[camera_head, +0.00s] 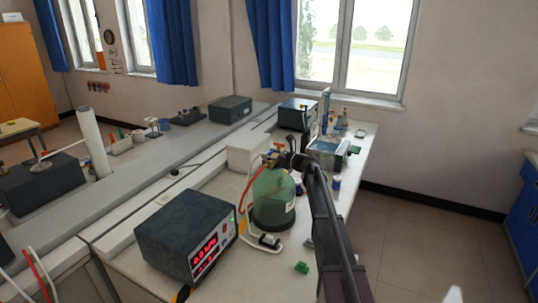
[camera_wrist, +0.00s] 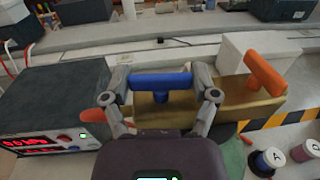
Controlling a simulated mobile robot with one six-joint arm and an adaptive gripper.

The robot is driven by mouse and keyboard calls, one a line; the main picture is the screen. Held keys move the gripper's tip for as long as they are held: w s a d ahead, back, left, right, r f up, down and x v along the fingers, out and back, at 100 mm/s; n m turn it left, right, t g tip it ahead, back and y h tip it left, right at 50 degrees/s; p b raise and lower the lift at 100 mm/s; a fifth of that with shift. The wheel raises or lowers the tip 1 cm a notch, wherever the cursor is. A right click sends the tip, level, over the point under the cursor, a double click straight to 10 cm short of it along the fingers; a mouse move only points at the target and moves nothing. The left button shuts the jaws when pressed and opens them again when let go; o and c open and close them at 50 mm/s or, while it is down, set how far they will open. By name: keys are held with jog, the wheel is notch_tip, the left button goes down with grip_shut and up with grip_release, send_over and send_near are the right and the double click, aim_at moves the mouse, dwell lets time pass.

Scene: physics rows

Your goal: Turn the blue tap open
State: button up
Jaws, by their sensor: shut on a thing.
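The blue tap (camera_wrist: 160,80) has a T-shaped handle lying crosswise on a brass block (camera_wrist: 235,97). It is in the middle of the wrist view. My gripper (camera_wrist: 162,92) has one finger at each end of the blue handle and is shut on it. An orange tap (camera_wrist: 265,74) stands on the same block to the right, its handle slanted. In the head view my gripper (camera_head: 284,158) is at the top of a green bottle (camera_head: 272,198); the blue handle cannot be made out clearly there.
A dark box with a red display (camera_head: 187,236) stands left of the bottle, close to my gripper in the wrist view. A red hose (camera_head: 243,192) runs beside the bottle. Small spools (camera_wrist: 269,161) and a green piece (camera_head: 302,267) lie on the bench to the right.

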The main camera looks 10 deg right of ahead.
jog(key=shift+w+n+g+y, duration=0.15)
jog(key=shift+n+g+y, duration=0.35)
jog(key=shift+g, duration=0.1)
jog(key=o, duration=1)
jog(key=shift+s+d, duration=0.1)
jog(key=shift+s, duration=0.1)
jog(key=v, duration=1.1)
jog(key=shift+d, duration=0.45)
